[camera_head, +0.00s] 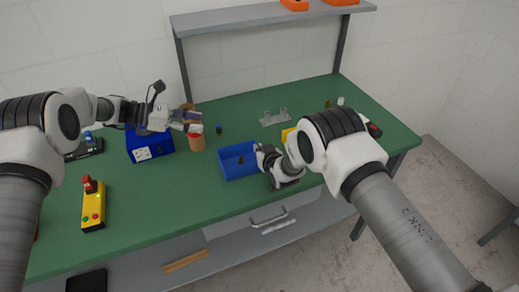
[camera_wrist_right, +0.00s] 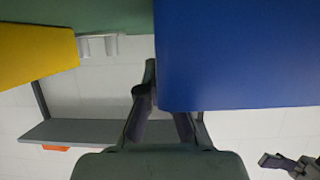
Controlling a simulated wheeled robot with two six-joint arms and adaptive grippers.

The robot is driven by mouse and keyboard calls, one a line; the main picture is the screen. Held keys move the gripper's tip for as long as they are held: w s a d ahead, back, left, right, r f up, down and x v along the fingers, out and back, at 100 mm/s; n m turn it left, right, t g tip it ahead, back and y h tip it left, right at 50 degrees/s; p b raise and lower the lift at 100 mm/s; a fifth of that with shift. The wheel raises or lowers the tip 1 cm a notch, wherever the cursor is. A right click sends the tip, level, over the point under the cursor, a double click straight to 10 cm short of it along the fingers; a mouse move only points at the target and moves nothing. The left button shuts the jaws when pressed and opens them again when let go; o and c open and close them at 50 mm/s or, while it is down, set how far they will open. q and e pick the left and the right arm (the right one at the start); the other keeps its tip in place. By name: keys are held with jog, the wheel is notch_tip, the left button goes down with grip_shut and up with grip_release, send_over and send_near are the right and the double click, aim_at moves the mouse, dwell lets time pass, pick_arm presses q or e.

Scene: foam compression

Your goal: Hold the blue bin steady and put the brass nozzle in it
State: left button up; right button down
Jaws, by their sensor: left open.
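The blue bin (camera_head: 227,169) stands on the green table near its front edge. My right gripper (camera_head: 264,158) is at its right side. In the right wrist view, the blue wall (camera_wrist_right: 240,55) covers one finger of the right gripper (camera_wrist_right: 160,85); the fingers converge at its edge and appear shut on it. A small dark brown thing (camera_head: 241,159) shows inside the bin; it is too small to tell whether it is the brass nozzle. Another small brownish piece (camera_head: 328,104) stands at the back right. My left gripper (camera_head: 199,121) is open, left of the bin, above the tan cup.
A tan cup with a red top (camera_head: 197,142) and a blue box (camera_head: 151,150) stand left of the bin. A yellow control box (camera_head: 94,207) with a red button lies at the front left. A clear rack (camera_head: 274,118) is behind the bin. A shelf (camera_head: 250,18) rises at the back.

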jog(key=c, duration=1.2)
grip_release()
jog(key=shift+c, duration=0.2)
